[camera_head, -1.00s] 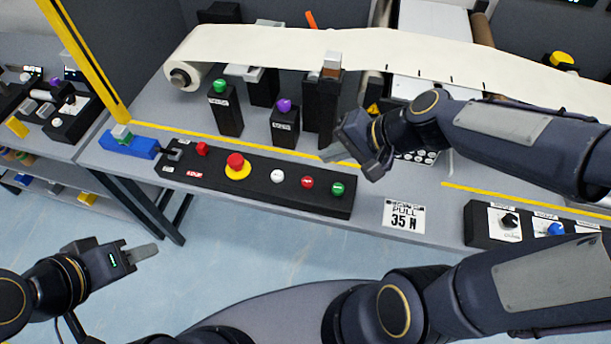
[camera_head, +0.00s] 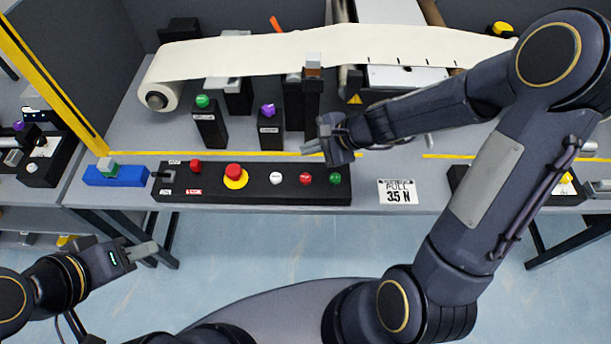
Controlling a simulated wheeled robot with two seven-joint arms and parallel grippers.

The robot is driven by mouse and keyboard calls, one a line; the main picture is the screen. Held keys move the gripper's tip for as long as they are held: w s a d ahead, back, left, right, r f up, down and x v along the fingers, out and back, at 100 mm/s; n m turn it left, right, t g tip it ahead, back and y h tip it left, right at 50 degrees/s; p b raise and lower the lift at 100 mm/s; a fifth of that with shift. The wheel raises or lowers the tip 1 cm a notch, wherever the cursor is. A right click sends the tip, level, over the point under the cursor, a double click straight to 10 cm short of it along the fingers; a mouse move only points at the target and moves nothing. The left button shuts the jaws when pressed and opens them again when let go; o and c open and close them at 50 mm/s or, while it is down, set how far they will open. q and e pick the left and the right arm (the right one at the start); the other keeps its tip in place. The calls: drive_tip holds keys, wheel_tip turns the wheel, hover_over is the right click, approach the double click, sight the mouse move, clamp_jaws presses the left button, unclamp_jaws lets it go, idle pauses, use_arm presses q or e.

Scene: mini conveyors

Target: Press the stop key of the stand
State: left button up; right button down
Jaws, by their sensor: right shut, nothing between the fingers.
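A long black panel (camera_head: 253,196) lies along the front of the bench. From left to right it carries a small red button (camera_head: 196,164), a large red mushroom button (camera_head: 233,171) on a yellow base, a white button (camera_head: 275,178), a red button (camera_head: 306,178) and a green button (camera_head: 336,178). The small labels are too small to read, so I cannot tell which is the stop key. My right gripper (camera_head: 313,147) is shut and empty, just behind the panel's right part, apparently above it. My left gripper (camera_head: 143,250) is low at the left, off the bench; its fingers look edge-on.
Black posts with a green knob (camera_head: 203,101) and a purple knob (camera_head: 268,110) stand behind the panel. A paper web (camera_head: 330,46) runs from a roll at the left.

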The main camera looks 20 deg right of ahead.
drive_tip(key=b, duration=0.7)
hover_over(310, 178)
wheel_tip(310, 178, down, 8)
drive_tip(key=shift+r, duration=0.1)
drive_tip(key=shift+f+b, duration=0.45)
drive_tip(key=shift+f, duration=0.05)
idle(1.2)
drive_tip(key=shift+f+b, duration=0.4)
drive_tip(key=shift+b, duration=0.1)
drive_tip(key=shift+f+b, duration=0.45)
drive_tip(key=shift+b, duration=0.1)
idle(0.4)
drive_tip(key=shift+r, duration=0.1)
drive_tip(key=shift+r+p, duration=0.75)
